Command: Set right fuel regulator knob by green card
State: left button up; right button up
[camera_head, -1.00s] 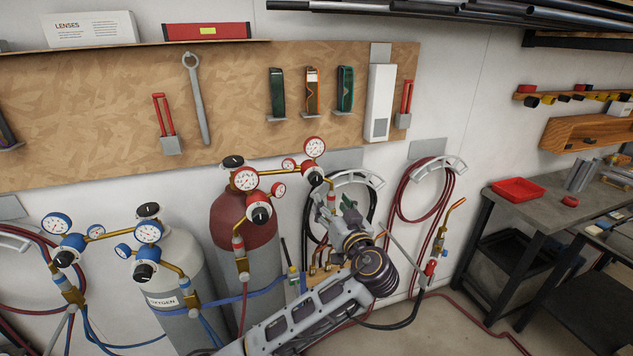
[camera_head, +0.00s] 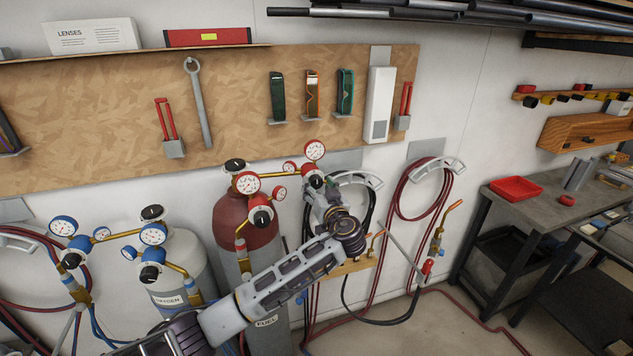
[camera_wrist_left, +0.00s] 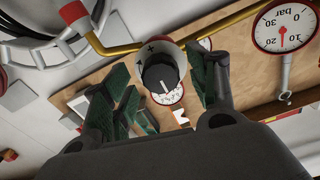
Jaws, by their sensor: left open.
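The red fuel cylinder (camera_head: 240,203) carries regulators with white-faced gauges and brass pipes. The right fuel regulator's gauge (camera_head: 315,150) shows at the pipe's right end; its knob is mostly hidden by my left gripper (camera_head: 317,190) in the head view. In the left wrist view, a round black knob (camera_wrist_left: 160,77) with a white pointer line sits in a pale collar bearing a plus mark. The open green-padded fingers of my left gripper (camera_wrist_left: 163,85) stand on either side of it, apparently apart from it. I cannot identify a green card. My right gripper is not in view.
The other fuel gauge (camera_head: 246,183) is close to the left of my arm. A black hose on a wall hook (camera_head: 360,178) and a red hose (camera_head: 402,190) hang at right. The oxygen cylinder (camera_head: 180,250) stands left.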

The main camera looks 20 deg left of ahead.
pick_arm(q)
jog(key=shift+w+a, duration=0.4)
jog(key=shift+w, duration=0.2)
jog(key=shift+w+a, duration=0.15)
jog(key=shift+w, duration=0.05)
jog(key=c, duration=1)
